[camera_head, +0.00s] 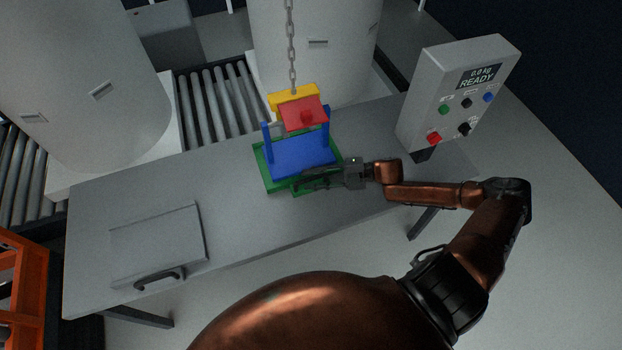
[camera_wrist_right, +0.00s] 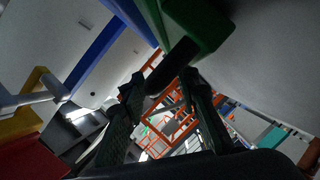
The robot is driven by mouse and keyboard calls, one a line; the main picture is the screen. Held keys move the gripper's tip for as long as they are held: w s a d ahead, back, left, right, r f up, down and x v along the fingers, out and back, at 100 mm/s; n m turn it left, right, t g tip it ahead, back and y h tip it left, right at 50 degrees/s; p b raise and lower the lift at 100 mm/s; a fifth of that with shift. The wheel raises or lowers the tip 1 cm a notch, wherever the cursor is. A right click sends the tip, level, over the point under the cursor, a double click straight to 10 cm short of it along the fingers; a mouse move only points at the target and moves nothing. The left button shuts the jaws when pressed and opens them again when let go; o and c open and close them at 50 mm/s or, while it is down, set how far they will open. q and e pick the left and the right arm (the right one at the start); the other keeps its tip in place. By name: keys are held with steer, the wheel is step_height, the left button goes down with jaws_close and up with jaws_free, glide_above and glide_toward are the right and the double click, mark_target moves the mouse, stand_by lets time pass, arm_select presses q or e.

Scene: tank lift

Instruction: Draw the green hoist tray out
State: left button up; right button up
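The green hoist tray (camera_head: 262,168) lies on the grey table, with a blue cradle (camera_head: 303,157) on it. A red block (camera_head: 304,115) and a yellow block (camera_head: 290,97) are above the cradle under a hanging chain (camera_head: 291,50). My right gripper (camera_head: 318,179) is at the tray's front edge. In the right wrist view, my right gripper's fingers (camera_wrist_right: 162,98) stand apart, with background showing between them. A dark bar (camera_wrist_right: 170,66) beside the green tray (camera_wrist_right: 205,22) reaches toward the gap. I cannot tell whether the fingers touch it. My left gripper is not in view.
A control box (camera_head: 455,95) reading READY stands at the table's right end. A grey lidded panel with a black handle (camera_head: 159,278) lies at the left. Large pale tanks (camera_head: 310,50) and a roller conveyor (camera_head: 210,105) are behind. The table between panel and tray is clear.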

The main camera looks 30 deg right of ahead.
steer(key=shift+a, duration=0.1)
steer(key=shift+c, duration=0.4)
jaws_close()
stand_by(0.3)
